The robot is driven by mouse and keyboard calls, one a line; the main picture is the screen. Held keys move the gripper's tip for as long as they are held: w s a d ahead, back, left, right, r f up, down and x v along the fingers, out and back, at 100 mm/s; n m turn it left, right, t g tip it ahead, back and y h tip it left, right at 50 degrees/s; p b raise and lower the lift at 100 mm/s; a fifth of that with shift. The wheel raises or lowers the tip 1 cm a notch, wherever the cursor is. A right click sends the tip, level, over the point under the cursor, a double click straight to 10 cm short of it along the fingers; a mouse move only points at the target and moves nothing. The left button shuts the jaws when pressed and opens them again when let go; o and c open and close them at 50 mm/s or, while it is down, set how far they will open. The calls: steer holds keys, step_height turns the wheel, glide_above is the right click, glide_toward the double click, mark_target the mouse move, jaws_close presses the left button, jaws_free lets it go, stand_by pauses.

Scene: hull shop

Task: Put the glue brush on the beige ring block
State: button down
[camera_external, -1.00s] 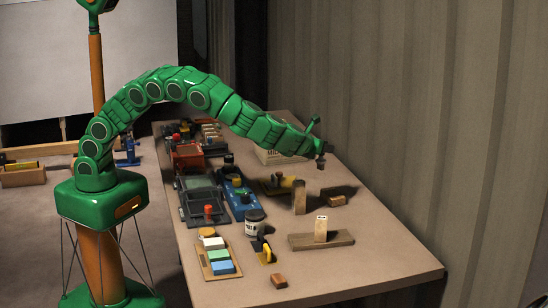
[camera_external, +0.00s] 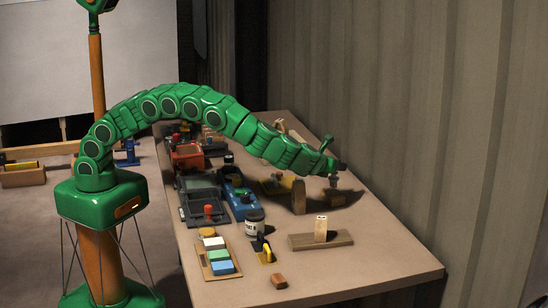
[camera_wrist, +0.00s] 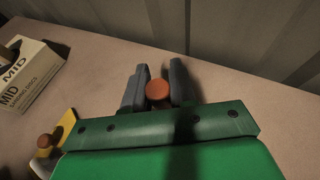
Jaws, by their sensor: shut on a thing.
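My gripper (camera_external: 340,167) is over the far right part of the bench, its jaws shut on a small upright thing (camera_external: 333,180), apparently the glue brush. In the wrist view its round orange-brown end (camera_wrist: 157,90) sits between the two grey jaws; the rest is hidden below. In the outside view it hangs under the jaws, above a dark shadow on the bench. I cannot tell for certain which block is the beige ring block. A pale beige upright block (camera_external: 320,228) stands on a wooden plank (camera_external: 338,241), nearer the front than my gripper.
A brown upright post (camera_external: 299,197) stands left of my gripper. A white jar (camera_external: 254,229), a tray of coloured blocks (camera_external: 236,275) and a small brown block (camera_external: 279,281) are nearer. A box marked MID (camera_wrist: 30,75) shows in the wrist view. The bench's right front is clear.

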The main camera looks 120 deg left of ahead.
steer(key=shift+f, duration=1.1)
steer(key=shift+f, duration=0.1)
steer(key=c, duration=0.9)
jaws_free()
steer(key=shift+d+r, duration=0.35)
steer(key=shift+d, duration=0.05)
steer(key=v, duration=1.1)
steer(key=shift+s+d+f, duration=0.1)
